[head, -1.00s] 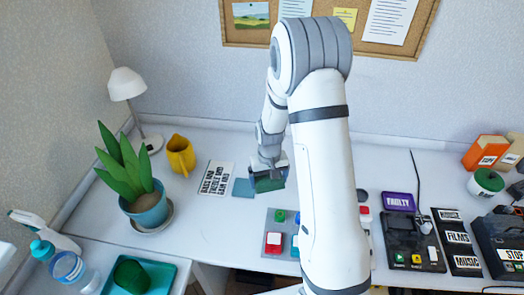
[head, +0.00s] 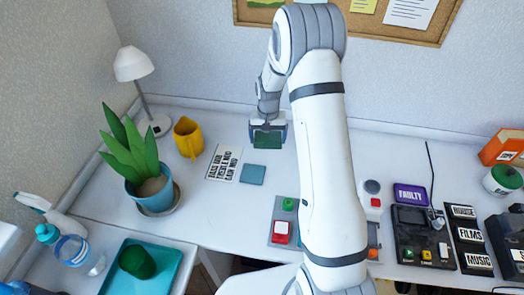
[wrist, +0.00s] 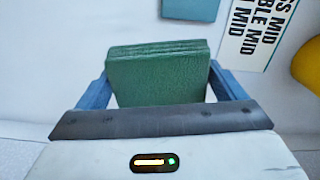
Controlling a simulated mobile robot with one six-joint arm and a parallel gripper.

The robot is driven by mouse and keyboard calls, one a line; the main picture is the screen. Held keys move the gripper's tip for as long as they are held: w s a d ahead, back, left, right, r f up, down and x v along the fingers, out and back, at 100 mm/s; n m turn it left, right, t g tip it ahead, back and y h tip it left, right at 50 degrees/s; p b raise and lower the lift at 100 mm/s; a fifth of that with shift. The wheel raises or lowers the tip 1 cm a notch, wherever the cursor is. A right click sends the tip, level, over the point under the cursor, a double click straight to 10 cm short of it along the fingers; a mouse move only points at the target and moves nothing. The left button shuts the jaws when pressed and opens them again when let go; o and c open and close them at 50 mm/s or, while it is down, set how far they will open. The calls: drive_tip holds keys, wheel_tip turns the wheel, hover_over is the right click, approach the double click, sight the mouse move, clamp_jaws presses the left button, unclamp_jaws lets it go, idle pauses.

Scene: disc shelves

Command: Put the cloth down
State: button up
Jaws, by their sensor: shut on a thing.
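The green folded cloth (head: 267,141) is held in my gripper (head: 268,131) at the back of the desk. In the wrist view the cloth (wrist: 158,78) sits between the two blue fingers of my gripper (wrist: 160,88), its layered edge at the top. My gripper is shut on it. A flat teal square (head: 252,174) lies on the desk, in front of the cloth in the head view, and shows at the top of the wrist view (wrist: 190,8). The cloth is apart from this square. I cannot tell whether the cloth touches the desk.
A printed card (head: 224,163) lies left of the square, with a yellow mug (head: 188,138) beyond. A potted plant (head: 150,190), lamp (head: 134,64) and teal tray (head: 168,268) are at left. A button panel (head: 283,222) and black devices (head: 420,238) are toward the right.

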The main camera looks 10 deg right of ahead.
drive_tip(key=w+m, duration=0.2)
drive_tip(key=w, duration=0.3)
wheel_tip(320, 180, down, 9)
drive_tip(key=b, duration=0.5)
drive_tip(key=shift+s, duration=0.15)
drive_tip(key=shift+f, duration=0.2)
drive_tip(key=o, duration=0.8)
drive_tip(key=shift+r, duration=0.1)
drive_tip(key=shift+c, duration=0.2)
